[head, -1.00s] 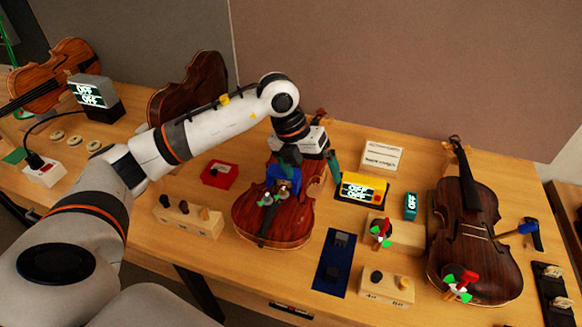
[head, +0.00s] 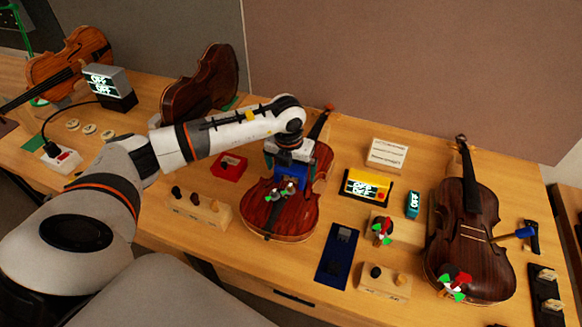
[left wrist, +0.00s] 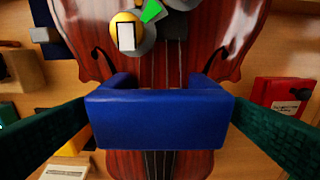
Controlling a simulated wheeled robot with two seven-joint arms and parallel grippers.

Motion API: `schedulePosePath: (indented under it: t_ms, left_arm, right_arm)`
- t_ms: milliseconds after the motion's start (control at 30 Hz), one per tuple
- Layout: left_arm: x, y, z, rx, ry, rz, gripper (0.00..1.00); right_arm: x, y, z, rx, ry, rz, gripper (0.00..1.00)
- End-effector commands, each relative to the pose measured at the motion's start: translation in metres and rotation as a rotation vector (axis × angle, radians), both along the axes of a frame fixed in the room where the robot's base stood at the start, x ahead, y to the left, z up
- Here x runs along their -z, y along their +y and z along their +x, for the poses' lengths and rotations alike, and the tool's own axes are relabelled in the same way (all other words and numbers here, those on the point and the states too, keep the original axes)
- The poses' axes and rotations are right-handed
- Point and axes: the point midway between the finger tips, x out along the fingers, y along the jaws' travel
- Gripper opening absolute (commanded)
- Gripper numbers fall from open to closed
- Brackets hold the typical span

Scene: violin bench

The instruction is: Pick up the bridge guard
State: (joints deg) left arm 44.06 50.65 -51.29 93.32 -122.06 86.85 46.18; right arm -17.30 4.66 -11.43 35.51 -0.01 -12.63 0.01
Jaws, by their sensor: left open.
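The bridge guard is a blue U-shaped block (head: 289,179) over the strings of the middle violin (head: 262,217). In the left wrist view the guard (left wrist: 158,120) spans the centre of the picture. My left gripper (head: 288,163) is open above the guard. Its green fingers stand on either side of the guard in the left wrist view, with gaps that look small. Contact cannot be told. The bridge is hidden under the guard. My right gripper is in neither view.
Round clamps (head: 280,193) sit on the violin just in front of the guard. A red box (head: 229,167) and a wooden peg block (head: 198,211) stand left. A yellow-framed display (head: 366,186), a blue mat (head: 337,258) and another violin (head: 470,240) lie right.

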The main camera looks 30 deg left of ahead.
Motion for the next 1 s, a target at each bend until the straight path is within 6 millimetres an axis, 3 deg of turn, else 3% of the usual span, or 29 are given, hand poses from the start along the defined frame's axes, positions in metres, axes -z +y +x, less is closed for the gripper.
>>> schedulePosePath:
  t_ms: [200,400,467,700,1000]
  left_arm:
    - [0.020,0.001,0.003,0.000,0.000,0.000,1.00]
    - [0.022,0.001,0.003,0.000,-0.001,-0.001,1.00]
    - [0.022,0.001,0.003,0.000,-0.001,-0.001,0.93]
    - [0.022,0.001,0.003,0.000,-0.001,-0.001,0.55]
    - [0.017,0.001,0.003,-0.001,-0.002,-0.001,0.54]
  right_arm:
    - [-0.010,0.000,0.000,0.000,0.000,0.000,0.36]
    - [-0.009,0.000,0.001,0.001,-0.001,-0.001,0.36]
    - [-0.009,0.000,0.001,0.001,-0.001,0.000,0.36]
    - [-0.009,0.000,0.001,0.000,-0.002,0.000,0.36]
    - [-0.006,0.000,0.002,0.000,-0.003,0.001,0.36]
